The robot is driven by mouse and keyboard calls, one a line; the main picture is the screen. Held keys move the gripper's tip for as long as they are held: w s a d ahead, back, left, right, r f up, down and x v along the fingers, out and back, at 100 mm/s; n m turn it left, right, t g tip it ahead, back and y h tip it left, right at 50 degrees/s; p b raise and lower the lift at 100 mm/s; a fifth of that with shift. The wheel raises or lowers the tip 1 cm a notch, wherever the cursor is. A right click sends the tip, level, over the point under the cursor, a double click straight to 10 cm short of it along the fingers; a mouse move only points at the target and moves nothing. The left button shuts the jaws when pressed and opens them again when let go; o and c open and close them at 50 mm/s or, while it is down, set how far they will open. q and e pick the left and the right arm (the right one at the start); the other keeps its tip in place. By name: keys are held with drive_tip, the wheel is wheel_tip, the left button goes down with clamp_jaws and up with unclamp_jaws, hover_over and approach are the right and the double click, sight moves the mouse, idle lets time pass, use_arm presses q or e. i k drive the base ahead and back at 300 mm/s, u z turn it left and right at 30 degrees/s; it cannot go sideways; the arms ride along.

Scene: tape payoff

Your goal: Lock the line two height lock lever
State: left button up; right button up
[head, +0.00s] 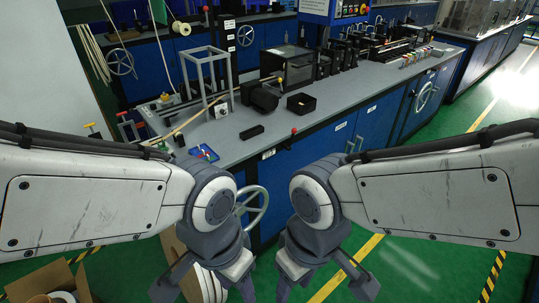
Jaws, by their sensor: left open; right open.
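A lever with a red knob (293,132) stands at the front edge of the near grey bench, beside a small white label plate (268,154). It looks tilted, but whether it is locked is too small to tell. Another red-knobbed lever (205,9) stands on the back bench. I cannot read which lever belongs to line two. My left gripper (205,286) is open at the bottom of the view, low in front of the bench and apart from the levers. My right gripper (323,286) is open to its right, also apart from the levers. Both gripper tips are partly cut off.
A grey handwheel (251,206) projects from the blue bench front, just beyond my grippers. The bench (230,148) carries a frame, black boxes and small tools. A cardboard box (50,283) lies at bottom left. Green floor (420,262) is clear on the right.

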sight(292, 139)
drive_tip(key=k, duration=0.5)
drive_tip(key=u, duration=0.8)
drive_tip(key=i, duration=1.35)
drive_tip(key=z, duration=1.4)
